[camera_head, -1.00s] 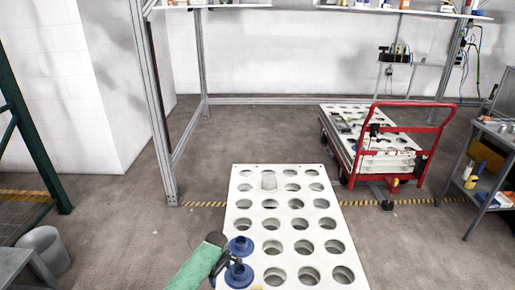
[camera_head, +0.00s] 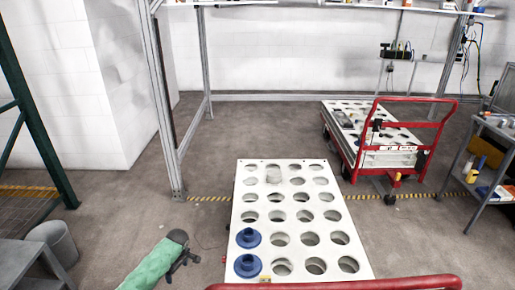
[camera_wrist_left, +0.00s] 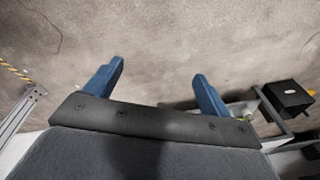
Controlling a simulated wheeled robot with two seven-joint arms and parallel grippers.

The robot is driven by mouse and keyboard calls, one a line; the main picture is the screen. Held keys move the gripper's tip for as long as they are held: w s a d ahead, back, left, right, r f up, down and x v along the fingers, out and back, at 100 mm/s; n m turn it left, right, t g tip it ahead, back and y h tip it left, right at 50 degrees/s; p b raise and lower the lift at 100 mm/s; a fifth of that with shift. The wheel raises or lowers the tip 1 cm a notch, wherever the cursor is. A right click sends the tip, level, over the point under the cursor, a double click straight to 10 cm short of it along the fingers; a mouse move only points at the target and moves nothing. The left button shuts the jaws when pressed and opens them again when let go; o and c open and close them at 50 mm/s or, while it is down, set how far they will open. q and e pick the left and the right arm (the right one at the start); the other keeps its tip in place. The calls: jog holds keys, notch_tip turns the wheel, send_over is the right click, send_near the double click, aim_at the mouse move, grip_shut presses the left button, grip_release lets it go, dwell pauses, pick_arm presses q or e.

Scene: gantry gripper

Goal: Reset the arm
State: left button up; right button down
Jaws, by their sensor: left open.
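My left arm comes in from the lower left in the head view, wrapped in a green sleeve. Its left gripper (camera_head: 184,264) hangs over bare floor, left of the white perforated board (camera_head: 263,213) and apart from it. In the left wrist view the two blue fingers of this gripper (camera_wrist_left: 158,76) stand wide apart with only floor between them. Two blue round flanged parts, a farther one (camera_head: 248,238) and a nearer one (camera_head: 247,265), sit at the board's near left holes. My right gripper is not in view.
A red bar (camera_head: 335,283) crosses the board's near end. A red cart (camera_head: 362,161) with another perforated board stands at the back right. A grey shelf (camera_head: 487,179) is at right, a grey bin (camera_head: 57,243) at left. A black box (camera_wrist_left: 288,97) shows in the wrist view.

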pick_arm(q)
jog(key=s+a+r+y, duration=0.1)
jog(key=a+r+y, duration=0.15)
jog(key=a, duration=1.25)
jog(key=s+d+m, duration=0.4)
jog(key=s+m, duration=0.1)
jog(key=s, duration=0.6)
jog(key=s+d+m, duration=0.4)
jog(key=s, duration=0.7)
jog(key=s+d+r+m+t, duration=0.1)
jog(key=s+d+r+m, duration=0.2)
jog(key=s, duration=0.4)
jog(key=s+r+m, duration=0.4)
jog(key=s, duration=0.3)
jog(key=s+d+r+m+t, duration=0.1)
jog(key=s+d+r+m, duration=0.2)
jog(key=s, duration=0.4)
jog(key=d+n+h, duration=0.4)
jog(key=d+h, duration=0.1)
jog(key=d, duration=1.3)
jog(key=shift+s+d+h, duration=0.2)
jog(key=shift+h, duration=0.15)
